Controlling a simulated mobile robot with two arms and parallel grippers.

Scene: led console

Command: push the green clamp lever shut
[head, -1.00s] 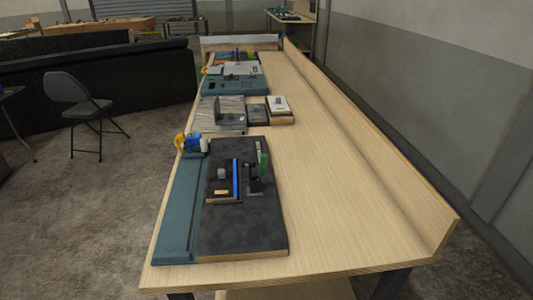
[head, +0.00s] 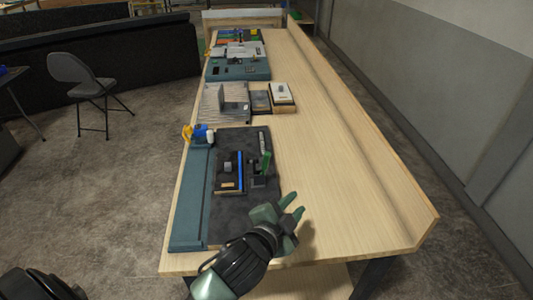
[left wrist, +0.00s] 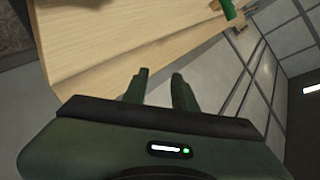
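The green clamp lever (head: 266,161) stands upright on a dark board (head: 235,207) on the workbench, beside a dark clamp body (head: 256,178). My left gripper (head: 294,205) is to the right of and nearer than the lever, over the board's right side and the bench. Its two fingers are apart with nothing between them. In the left wrist view the open fingers (left wrist: 160,88) point toward the bench top, and a green piece (left wrist: 229,9), apparently the lever, shows at the top edge. My right gripper is not in view.
A blue upright strip (head: 240,170) stands left of the lever. A blue and yellow tool (head: 198,134) lies at the board's far left corner. Grey and white blocks (head: 282,93) stand farther back. The bench to the right (head: 350,180) is clear up to a raised edge.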

